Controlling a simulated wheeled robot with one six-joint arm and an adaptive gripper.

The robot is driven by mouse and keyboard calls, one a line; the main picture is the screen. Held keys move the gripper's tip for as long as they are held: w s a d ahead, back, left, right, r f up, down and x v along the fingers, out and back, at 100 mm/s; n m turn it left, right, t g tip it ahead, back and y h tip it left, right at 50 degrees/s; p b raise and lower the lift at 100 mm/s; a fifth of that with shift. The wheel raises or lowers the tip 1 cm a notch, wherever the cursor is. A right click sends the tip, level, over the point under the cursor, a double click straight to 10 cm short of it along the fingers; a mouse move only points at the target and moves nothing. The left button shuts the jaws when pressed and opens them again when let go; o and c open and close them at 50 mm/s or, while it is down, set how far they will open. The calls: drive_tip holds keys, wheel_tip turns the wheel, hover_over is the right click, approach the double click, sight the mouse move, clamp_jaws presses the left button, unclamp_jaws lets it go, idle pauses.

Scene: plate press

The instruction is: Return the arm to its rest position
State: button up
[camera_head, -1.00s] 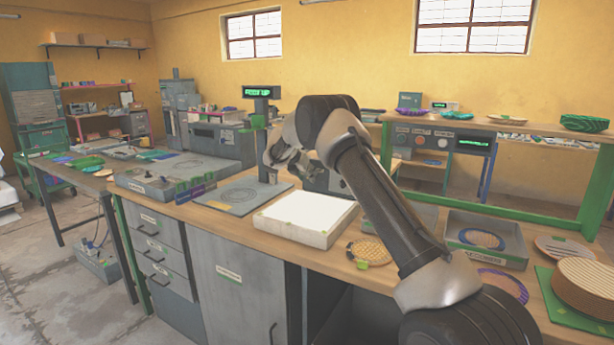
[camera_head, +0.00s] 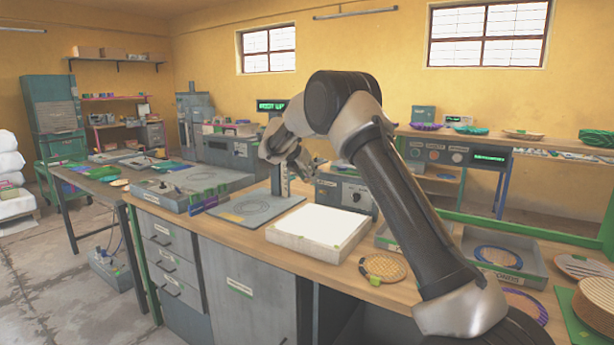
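My arm rises from the lower right, bends at a dark elbow, and folds down to the wrist near the middle of the picture. My gripper (camera_head: 308,167) is small and partly hidden by my own wrist. It hangs above the workbench, near the post of the press with the green-lit display (camera_head: 272,105). No held object shows, but whether the fingers are open or shut is unclear.
The wooden bench (camera_head: 345,270) holds a round woven plate with green tabs (camera_head: 383,268), a grey tray (camera_head: 530,272) with a blue-rimmed disc, and a control box (camera_head: 342,193) behind the white block. Open floor (camera_head: 50,290) lies at left.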

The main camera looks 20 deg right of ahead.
drive_tip(key=s+f+m, duration=0.2)
drive_tip(key=s+f+m+g, duration=0.1)
drive_tip(key=f+m, duration=0.1)
drive_tip(key=s+f+m+g, duration=0.1)
drive_tip(key=s+f+m, duration=0.1)
drive_tip(key=shift+s+d+f+m+y, duration=0.2)
drive_tip(key=shift+s+d+m+y, duration=0.1)
drive_tip(key=shift+s+m, duration=0.1)
drive_tip(key=s, duration=0.1)
drive_tip(key=s+m, duration=0.1)
drive_tip(key=s+m+g, duration=0.1)
drive_tip(key=shift+s+d+f, duration=0.2)
drive_tip(key=shift+s+f, duration=0.15)
drive_tip(key=s+d+r+m+y, duration=0.1)
drive_tip(key=s+r+m, duration=0.3)
drive_tip(key=s, duration=1.2)
drive_tip(key=s+d+r+m+t+y, duration=0.1)
drive_tip(key=s+r+m+y, duration=0.2)
drive_tip(key=s, duration=1.4)
drive_tip(key=s+r+m+y, duration=0.2)
drive_tip(key=s+r+m, duration=0.3)
drive_tip(key=s+m, duration=0.5)
drive_tip(key=shift+s+d+r, duration=0.3)
drive_tip(key=shift+s+d, duration=0.1)
drive_tip(key=shift+s, duration=2.95)
